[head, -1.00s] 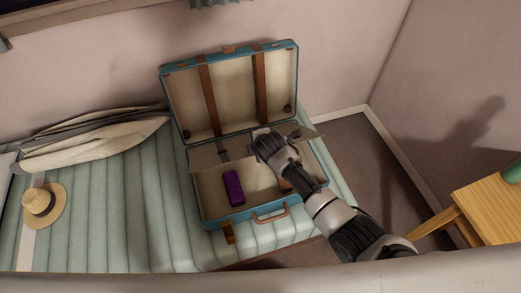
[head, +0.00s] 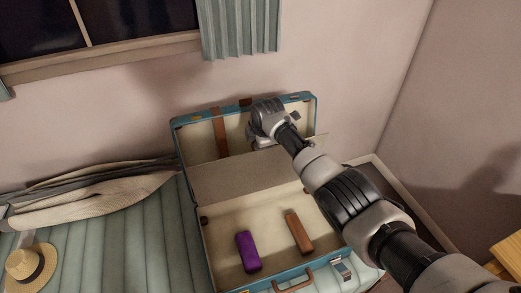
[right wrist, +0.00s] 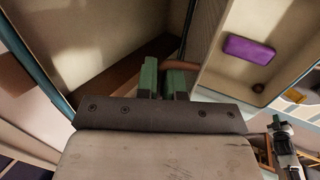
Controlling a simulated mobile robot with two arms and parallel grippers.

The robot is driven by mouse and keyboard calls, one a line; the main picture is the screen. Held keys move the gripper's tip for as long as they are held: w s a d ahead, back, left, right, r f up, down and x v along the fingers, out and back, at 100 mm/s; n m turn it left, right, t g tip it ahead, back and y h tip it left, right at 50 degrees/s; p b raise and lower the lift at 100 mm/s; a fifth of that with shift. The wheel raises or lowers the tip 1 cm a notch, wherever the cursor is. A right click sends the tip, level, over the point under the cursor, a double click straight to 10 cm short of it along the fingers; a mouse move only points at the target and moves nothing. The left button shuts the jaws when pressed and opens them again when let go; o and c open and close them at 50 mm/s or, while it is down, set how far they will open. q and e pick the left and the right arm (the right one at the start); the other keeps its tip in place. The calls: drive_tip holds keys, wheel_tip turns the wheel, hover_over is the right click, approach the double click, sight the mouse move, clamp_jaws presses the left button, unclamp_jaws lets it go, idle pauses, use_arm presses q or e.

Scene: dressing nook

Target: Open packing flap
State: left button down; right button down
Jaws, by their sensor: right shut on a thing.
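The open blue suitcase (head: 209,255) has a cream lining, and its lid (head: 185,140) stands up against the wall side. The packing flap (head: 235,178) is a beige panel across the back of the suitcase, raised steeply in front of the lid. My right gripper (head: 262,142) is at the flap's upper edge, partly hidden by its own wrist. In the right wrist view its green fingertips (right wrist: 163,82) are close together, shut on the flap; the grip itself is hard to see.
A purple item (head: 248,252) and a brown item (head: 299,232) lie on the suitcase floor. The suitcase rests on a striped green bench (head: 130,245). A straw hat (head: 30,266) and folded clothes (head: 95,195) lie left. A wooden table (head: 508,258) is at lower right.

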drive_tip(key=shift+w+a, duration=0.1)
drive_tip(key=shift+w, duration=0.15)
drive_tip(key=c, duration=1.5)
unclamp_jaws()
drive_tip(key=shift+c, duration=0.2)
drive_tip(key=shift+r, duration=0.1)
drive_tip(key=v, duration=1)
drive_tip(key=shift+s+r, duration=0.2)
drive_tip(key=shift+r, duration=0.1)
